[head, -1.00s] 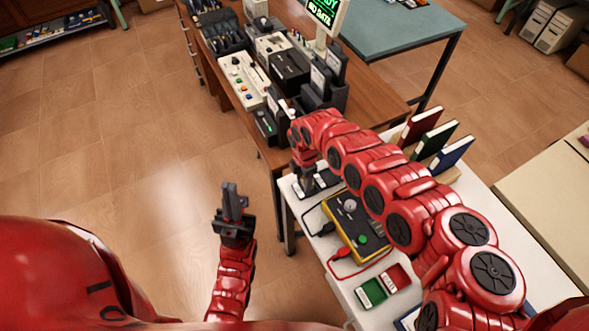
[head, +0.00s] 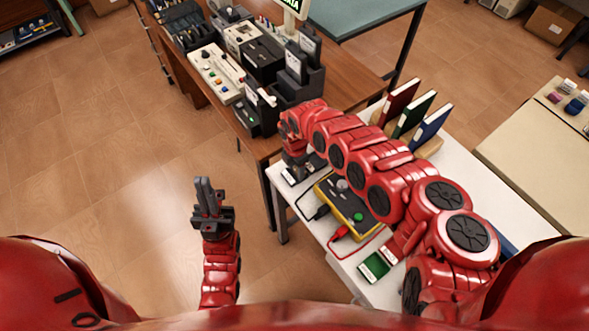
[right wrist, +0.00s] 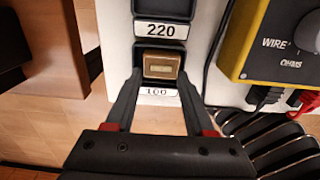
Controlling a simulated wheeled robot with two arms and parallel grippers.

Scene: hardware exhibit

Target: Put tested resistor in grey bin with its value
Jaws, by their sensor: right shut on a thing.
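A brown block with a pale plate, which looks like the resistor (right wrist: 160,66), sits between the fingertips of my right gripper (right wrist: 160,78) in the right wrist view. The gripper is shut on it, at the dark bin labelled 100 (right wrist: 160,92). I cannot tell whether the block touches the bin floor. A second bin labelled 220 (right wrist: 161,30) lies just beyond. In the head view my right gripper (head: 297,172) is at the white table's left corner, mostly hiding the bins. My left gripper (head: 207,190) is over the floor, fingers together and empty.
The yellow meter (head: 326,188) with black and red leads stands close to the right of the bins. A green card (head: 375,266) lies nearer on the white table. Upright books (head: 412,115) stand behind my right arm. The wooden desk (head: 263,146) with instruments adjoins at the left.

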